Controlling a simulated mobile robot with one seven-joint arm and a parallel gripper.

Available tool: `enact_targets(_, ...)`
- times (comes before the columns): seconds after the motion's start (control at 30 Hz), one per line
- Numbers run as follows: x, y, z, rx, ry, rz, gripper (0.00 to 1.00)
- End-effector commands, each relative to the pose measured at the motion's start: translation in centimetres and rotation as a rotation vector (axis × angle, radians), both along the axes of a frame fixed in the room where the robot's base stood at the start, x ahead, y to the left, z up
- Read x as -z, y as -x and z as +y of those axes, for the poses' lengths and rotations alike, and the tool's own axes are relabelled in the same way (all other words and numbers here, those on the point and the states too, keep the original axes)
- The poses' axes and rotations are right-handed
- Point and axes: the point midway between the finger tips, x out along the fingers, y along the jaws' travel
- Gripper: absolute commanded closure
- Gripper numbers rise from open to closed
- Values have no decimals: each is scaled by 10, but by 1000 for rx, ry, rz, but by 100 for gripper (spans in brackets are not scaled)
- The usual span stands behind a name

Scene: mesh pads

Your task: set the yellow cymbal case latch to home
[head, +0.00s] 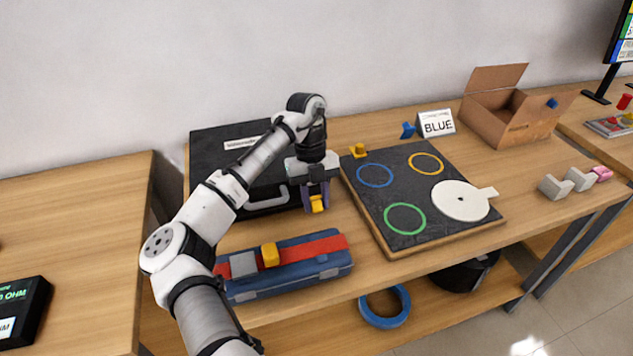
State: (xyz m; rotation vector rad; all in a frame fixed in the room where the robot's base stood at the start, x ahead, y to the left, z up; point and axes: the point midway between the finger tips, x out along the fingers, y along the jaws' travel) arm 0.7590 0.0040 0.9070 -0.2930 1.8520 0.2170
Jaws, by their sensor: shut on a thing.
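My gripper (317,198) points down in front of the black case and is shut on a small yellow latch-like piece (317,204). Its fingers partly hide the piece, and I cannot tell whether it is attached to anything. The black case (212,150) has a pale label and a grey handle (267,203); my arm covers much of it. Another yellow piece (358,150) lies by the back left corner of the dark pad board (402,195). A yellow block (270,255) sits on the blue and red case (322,262) in front of my gripper.
The board carries blue, yellow and green rings and a white paddle-shaped disc (460,201). A blue piece (408,130), a BLUE sign (436,123) and an open cardboard box (510,110) stand behind. Grey blocks (554,187) lie at right. The left tabletop is mostly clear.

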Motion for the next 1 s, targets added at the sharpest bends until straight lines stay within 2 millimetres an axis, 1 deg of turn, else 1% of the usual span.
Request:
enact_targets(0.03, -13, -1, 0, -2, 11, 35, 94)
enact_targets(0.3, -13, -8, 2, -1, 56, 180, 94)
enact_targets(0.5, -12, -13, 4, -2, 81, 255, 94)
enact_targets(0.7, -12, -15, 5, -1, 97, 302, 94)
enact_targets(1.0, -12, -16, 5, 1, 105, 319, 94)
